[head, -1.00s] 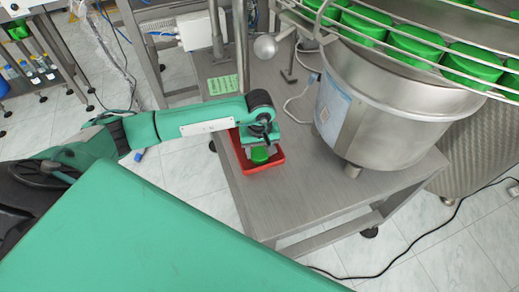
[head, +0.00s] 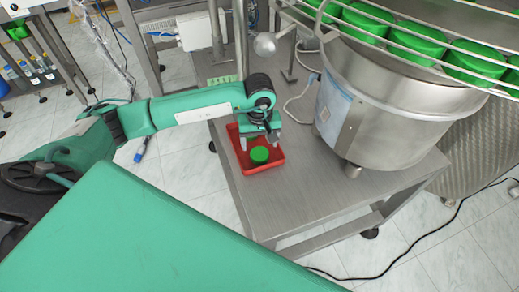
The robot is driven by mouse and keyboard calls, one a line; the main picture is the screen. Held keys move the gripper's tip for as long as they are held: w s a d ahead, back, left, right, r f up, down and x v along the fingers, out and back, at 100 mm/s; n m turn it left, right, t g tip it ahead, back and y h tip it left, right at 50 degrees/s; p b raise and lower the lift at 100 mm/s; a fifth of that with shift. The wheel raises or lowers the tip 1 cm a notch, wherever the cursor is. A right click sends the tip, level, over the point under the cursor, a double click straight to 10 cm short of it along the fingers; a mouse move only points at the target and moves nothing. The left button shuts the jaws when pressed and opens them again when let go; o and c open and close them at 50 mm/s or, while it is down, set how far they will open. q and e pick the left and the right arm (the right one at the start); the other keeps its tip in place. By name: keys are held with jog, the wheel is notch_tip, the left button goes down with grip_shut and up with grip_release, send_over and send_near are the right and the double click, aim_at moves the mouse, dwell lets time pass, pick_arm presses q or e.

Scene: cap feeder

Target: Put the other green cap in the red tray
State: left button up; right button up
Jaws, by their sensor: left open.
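The red tray (head: 264,168) sits on the left part of the metal table. A round green cap (head: 259,154) lies in the tray, towards its middle. My left gripper (head: 259,140) is open and empty over the back part of the tray, just above and behind the cap, with its fingers pointing down. The arm hides part of the tray's back. Several more green caps (head: 418,41) are in the rail chute at the upper right. My right gripper is not in view.
The metal table (head: 300,197) has free room to the right and front of the tray. A large steel bowl (head: 385,110) stands right of the tray. A ball-ended lever (head: 265,44) and posts rise behind. A black cable (head: 420,240) lies on the floor.

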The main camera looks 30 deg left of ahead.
aim_at(259, 153)
pick_arm(q)
notch_tip(259, 153, up, 7)
jog(key=shift+r+b, duration=0.15)
jog(key=shift+b, duration=0.25)
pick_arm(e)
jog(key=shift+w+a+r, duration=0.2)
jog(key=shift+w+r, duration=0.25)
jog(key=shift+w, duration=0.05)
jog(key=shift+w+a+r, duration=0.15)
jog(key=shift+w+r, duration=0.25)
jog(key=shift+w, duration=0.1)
